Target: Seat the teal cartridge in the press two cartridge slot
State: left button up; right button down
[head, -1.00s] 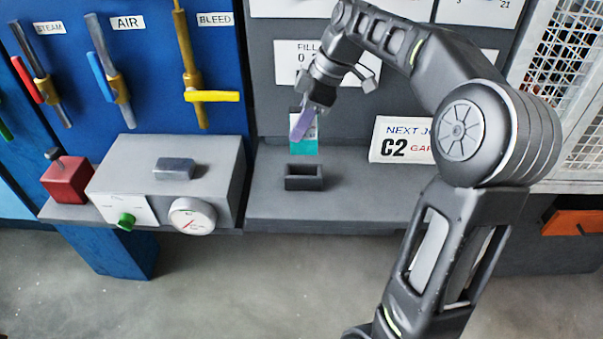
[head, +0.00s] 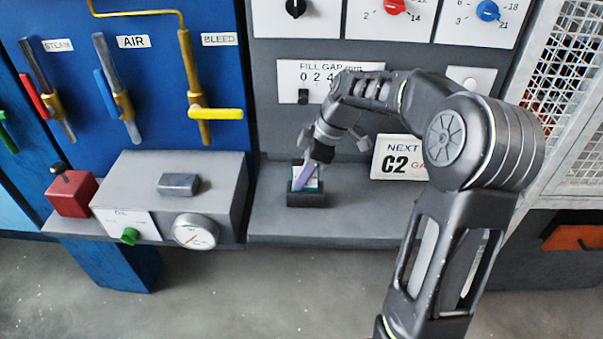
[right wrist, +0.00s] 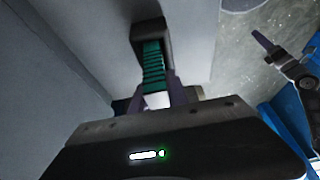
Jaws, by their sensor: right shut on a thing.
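My right gripper (head: 310,166) is shut on the teal cartridge (head: 306,184), directly above the dark cartridge slot (head: 306,200) on the grey ledge. The purple fingers slant down over it. The cartridge's pale label and a thin bit of teal show at the slot's mouth. Its lower end is hidden by the slot walls, so its depth cannot be told. In the right wrist view the ribbed teal side of the cartridge (right wrist: 153,64) runs from between the fingers into the dark slot block (right wrist: 151,34). My left gripper is not seen in the head view.
A grey box (head: 219,192) with a gauge (head: 195,231) and a red block (head: 71,192) stand left of the slot. A dark part (right wrist: 300,74) in the wrist view is unclear.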

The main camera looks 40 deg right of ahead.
jog(key=shift+f, duration=0.1)
jog(key=shift+f, duration=0.1)
jog(key=c, duration=1.3)
grip_release()
jog(key=shift+r, duration=0.25)
jog(key=b+v, duration=0.1)
jog(key=v, duration=1)
jog(key=shift+s+d+r, duration=0.15)
jog(key=shift+r, duration=0.2)
